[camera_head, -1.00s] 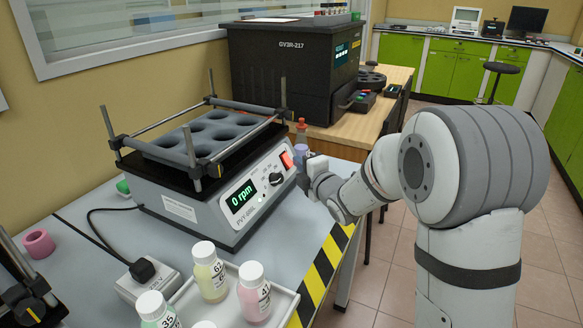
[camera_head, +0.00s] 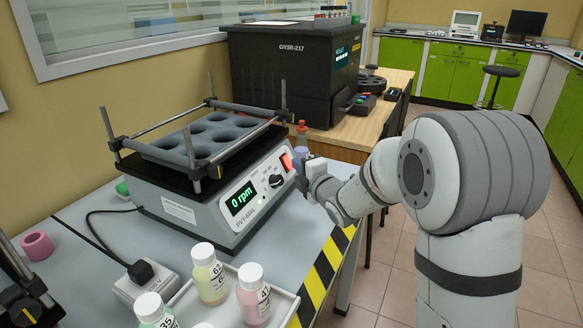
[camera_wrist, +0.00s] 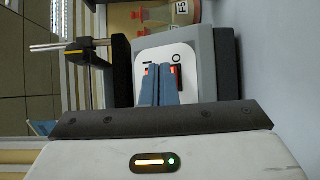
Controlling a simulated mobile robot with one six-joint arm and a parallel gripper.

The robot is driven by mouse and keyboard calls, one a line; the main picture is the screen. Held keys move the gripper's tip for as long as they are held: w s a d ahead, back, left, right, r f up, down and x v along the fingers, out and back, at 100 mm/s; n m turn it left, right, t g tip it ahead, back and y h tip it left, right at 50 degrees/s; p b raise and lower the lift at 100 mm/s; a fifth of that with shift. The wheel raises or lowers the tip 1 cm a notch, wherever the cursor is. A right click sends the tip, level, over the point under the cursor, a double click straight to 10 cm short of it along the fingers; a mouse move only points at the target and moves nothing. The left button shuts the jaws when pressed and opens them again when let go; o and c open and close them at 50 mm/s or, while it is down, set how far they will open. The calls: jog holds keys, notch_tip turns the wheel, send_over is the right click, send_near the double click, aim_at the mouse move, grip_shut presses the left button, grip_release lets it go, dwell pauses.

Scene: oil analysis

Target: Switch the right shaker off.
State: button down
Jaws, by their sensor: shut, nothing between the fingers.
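The right shaker (camera_head: 205,190) stands on the grey bench, with an empty rack of round wells on top. Its green display (camera_head: 242,198) is lit and reads "0 rpm". A red rocker switch (camera_head: 287,162) sits at the right end of its front panel, beside a black knob (camera_head: 276,181). My gripper (camera_head: 301,166) is at that end, close in front of the switch. In the wrist view its blue fingers (camera_wrist: 160,70) are together and empty, over the white switch plate (camera_wrist: 185,52). They cover most of the red switch (camera_wrist: 175,73); contact cannot be told.
Capped bottles (camera_head: 210,273) stand in a white tray (camera_head: 283,307) in front. Part of another device (camera_head: 22,300) shows at the left edge. A black machine (camera_head: 290,75) stands behind on a wooden table.

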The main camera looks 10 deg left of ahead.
dwell(0.4)
jog(key=shift+s+d+r, duration=0.2)
jog(key=shift+d+r, duration=0.15)
jog(key=shift+d, duration=0.15)
jog(key=shift+s+d+r+p, duration=0.1)
jog(key=shift+s+d+r, duration=0.15)
jog(key=shift+d+r, duration=0.35)
jog(key=shift+s+d+r+p, duration=0.1)
jog(key=shift+s+d+r, duration=0.25)
jog(key=shift+d, duration=0.35)
jog(key=shift+s+d+r+p, duration=0.1)
jog(key=shift+s+d+r, duration=0.05)
jog(key=shift+d+r, duration=0.45)
jog(key=shift+f, duration=0.1)
